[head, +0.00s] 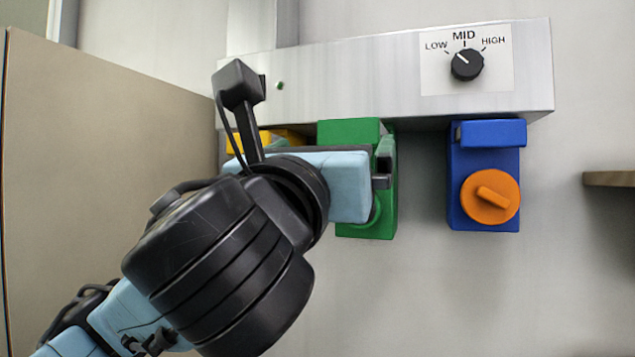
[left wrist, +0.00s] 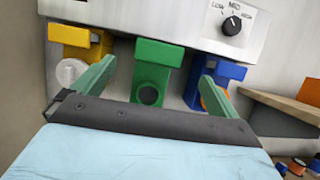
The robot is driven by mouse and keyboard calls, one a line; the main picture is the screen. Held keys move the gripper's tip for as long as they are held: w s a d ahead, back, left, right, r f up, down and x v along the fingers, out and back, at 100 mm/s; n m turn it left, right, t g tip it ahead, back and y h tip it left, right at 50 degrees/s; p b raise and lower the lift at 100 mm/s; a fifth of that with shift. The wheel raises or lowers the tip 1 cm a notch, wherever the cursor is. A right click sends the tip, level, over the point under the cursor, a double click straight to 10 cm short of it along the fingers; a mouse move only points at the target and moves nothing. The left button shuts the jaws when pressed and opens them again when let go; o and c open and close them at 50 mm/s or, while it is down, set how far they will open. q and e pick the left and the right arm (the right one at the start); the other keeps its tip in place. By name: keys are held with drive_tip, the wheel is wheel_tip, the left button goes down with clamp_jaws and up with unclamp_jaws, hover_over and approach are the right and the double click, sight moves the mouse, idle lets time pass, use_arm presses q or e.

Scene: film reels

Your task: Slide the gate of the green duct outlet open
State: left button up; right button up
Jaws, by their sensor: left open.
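The green duct outlet (head: 365,228) hangs under the metal box, between the yellow and blue outlets. In the head view my left gripper (head: 383,165) is in front of it and covers much of it. The wrist view shows the green outlet (left wrist: 155,72) with a projecting upper block and a dark round port below. My left gripper (left wrist: 157,74) is open, its two green fingers spread on either side of the outlet in that view, with nothing between them. I cannot tell whether a finger touches the outlet, or how far its gate is slid. My right gripper is not in view.
The metal box (head: 330,80) has a LOW-MID-HIGH dial (head: 466,65). The blue outlet (head: 484,165) carries an orange round knob (head: 490,196). The yellow outlet (left wrist: 78,45) has a pale round knob. A tan panel (head: 100,170) stands left; a wooden shelf (head: 610,179) is right.

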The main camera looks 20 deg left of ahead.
use_arm(q)
drive_tip(key=b+v, duration=0.1)
drive_tip(key=v, duration=0.3)
drive_tip(key=shift+r, duration=0.1)
drive_tip(key=shift+w, duration=0.1)
